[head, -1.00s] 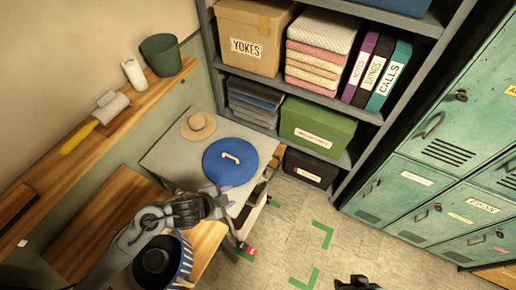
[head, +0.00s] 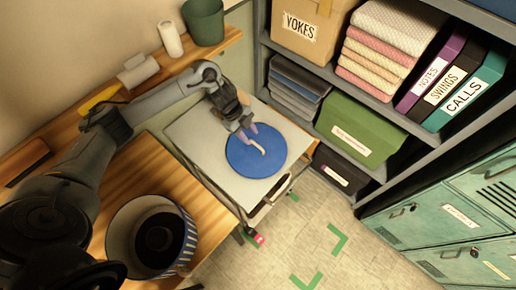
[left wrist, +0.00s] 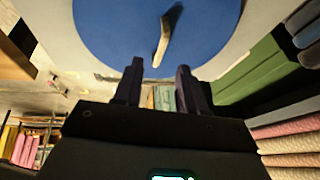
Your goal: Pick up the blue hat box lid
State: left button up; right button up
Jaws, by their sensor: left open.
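The blue hat box lid (head: 268,164) is a flat round disc with a pale bar handle (head: 257,144). It lies handle up on the grey cart top (head: 205,150). My left gripper (head: 247,132) is above the lid's far-left part, close to the handle, with its fingers apart and empty. In the left wrist view the lid (left wrist: 110,30) fills the top, with the handle (left wrist: 166,38) beyond the open fingers of the left gripper (left wrist: 157,72). I cannot tell the exact height of the fingertips above the lid. My right gripper is not in view.
A striped round hat box (head: 186,246) stands on the wooden bench (head: 140,170) at left. A shelf unit with a green box (head: 360,130) stands close behind the cart. Teal lockers (head: 465,215) are at right. Open floor (head: 300,235) lies in front.

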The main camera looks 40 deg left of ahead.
aim_at(256, 145)
pick_arm(q)
jog(key=shift+p+x, duration=0.7)
jog(key=shift+x, duration=2.35)
grip_shut()
